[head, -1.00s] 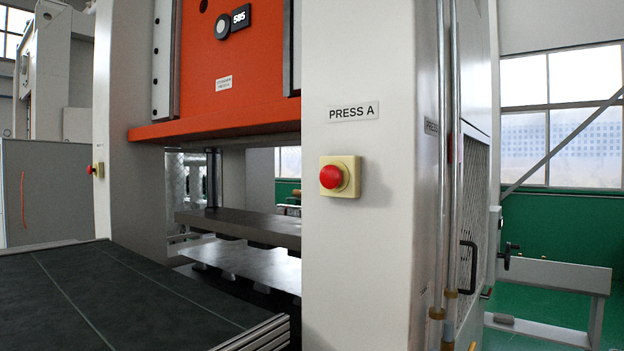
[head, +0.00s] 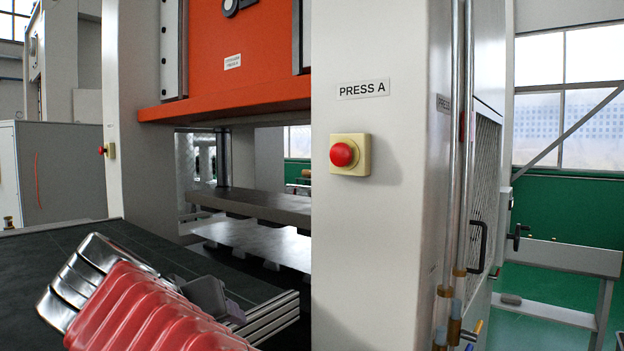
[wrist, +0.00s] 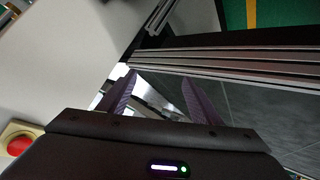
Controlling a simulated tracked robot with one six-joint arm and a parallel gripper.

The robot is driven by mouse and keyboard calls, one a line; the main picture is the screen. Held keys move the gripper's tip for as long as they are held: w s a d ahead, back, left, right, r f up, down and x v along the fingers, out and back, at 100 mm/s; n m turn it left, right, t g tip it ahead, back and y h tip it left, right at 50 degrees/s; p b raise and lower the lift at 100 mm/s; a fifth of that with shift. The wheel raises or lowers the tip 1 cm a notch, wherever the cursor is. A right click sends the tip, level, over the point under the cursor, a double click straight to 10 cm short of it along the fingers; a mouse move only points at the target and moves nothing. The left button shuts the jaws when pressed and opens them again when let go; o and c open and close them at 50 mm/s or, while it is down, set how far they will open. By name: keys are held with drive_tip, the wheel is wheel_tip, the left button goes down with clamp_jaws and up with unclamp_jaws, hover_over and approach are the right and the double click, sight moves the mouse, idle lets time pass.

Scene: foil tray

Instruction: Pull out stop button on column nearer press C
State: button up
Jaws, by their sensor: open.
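A red mushroom stop button (head: 343,154) on a pale yellow box sits on the near white column, under the PRESS A label (head: 364,89). A second red button (head: 103,150) shows side-on on the far left column. The frames do not show which column is nearer press C. My gripper (head: 232,310) is at the lower left of the head view, over the dark belt, below and left of the near button and apart from it. In the wrist view its purple fingers (wrist: 160,78) are spread with nothing held. A red button (wrist: 20,146) shows at that view's left edge.
The dark conveyor belt (head: 60,240) with a metal edge rail (head: 265,318) lies at lower left. The orange press ram (head: 225,75) hangs between the columns. Vertical pipes (head: 461,200) and a door handle (head: 478,245) are right of the near column. Space before the near button looks clear.

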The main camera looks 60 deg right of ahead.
drive_tip(key=s+d+r+m+g+h, duration=0.2)
drive_tip(key=d+r+m+h, duration=0.45)
drive_tip(key=r, duration=0.65)
drive_tip(key=m+g+h, duration=0.2)
drive_tip(key=m+g, duration=0.3)
approach(338, 155)
drive_tip(key=a, duration=0.5)
drive_tip(key=shift+w+a+r, duration=0.15)
drive_tip(key=shift+w+a, duration=0.1)
drive_tip(key=shift+w, duration=0.05)
drive_tip(key=shift+s+d, duration=0.35)
drive_tip(key=shift+d, duration=1.9)
drive_tip(key=shift+s+d, duration=0.35)
drive_tip(key=shift+d, duration=1.95)
drive_tip(key=shift+s+d, duration=0.35)
drive_tip(key=shift+d, duration=1.9)
